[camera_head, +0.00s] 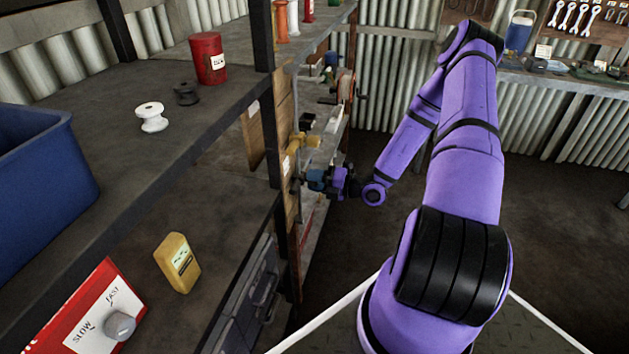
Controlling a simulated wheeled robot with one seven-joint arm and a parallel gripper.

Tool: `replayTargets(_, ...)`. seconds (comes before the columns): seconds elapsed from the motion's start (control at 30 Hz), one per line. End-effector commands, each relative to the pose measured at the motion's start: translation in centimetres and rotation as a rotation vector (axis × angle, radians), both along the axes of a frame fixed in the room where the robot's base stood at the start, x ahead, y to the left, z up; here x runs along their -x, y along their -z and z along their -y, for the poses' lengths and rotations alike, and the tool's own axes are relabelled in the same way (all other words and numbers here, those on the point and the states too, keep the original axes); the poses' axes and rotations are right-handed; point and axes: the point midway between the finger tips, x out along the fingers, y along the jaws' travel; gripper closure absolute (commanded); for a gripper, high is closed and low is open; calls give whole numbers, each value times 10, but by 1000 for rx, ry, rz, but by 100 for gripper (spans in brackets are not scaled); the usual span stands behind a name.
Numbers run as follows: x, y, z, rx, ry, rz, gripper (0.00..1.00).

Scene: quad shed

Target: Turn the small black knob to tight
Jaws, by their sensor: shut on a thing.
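My gripper (304,184) is at the end of my purple arm, against the edge of the wooden board on the shelf post. Its fingers are shut on the small black knob (296,185), a dark spot at the board, small and mostly hidden by the fingers. The knob's marking and how far it is turned cannot be read from here. A brass-yellow fitting (303,141) sticks out of the same board just above my gripper. A small white label (286,164) is on the board between them.
Shelves at left hold a blue bin (40,200), a white spool (151,117), a black spool (186,93) and a red can (208,58). Below are a yellow device (178,262) and a red SLOW/FAST panel (75,318) with a grey knob. The floor (560,230) at right is clear.

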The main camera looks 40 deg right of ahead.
Motion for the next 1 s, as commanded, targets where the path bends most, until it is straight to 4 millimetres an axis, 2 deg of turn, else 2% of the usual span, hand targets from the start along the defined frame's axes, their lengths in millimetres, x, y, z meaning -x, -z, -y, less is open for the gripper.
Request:
replayTargets(0.5,0,0,1,-15,3,-13,88)
replayTargets(0.53,0,0,1,-15,3,-13,62)
replayTargets(0.63,0,0,1,-15,2,-13,39)
replayTargets(1.0,3,0,3,-15,2,-13,39)
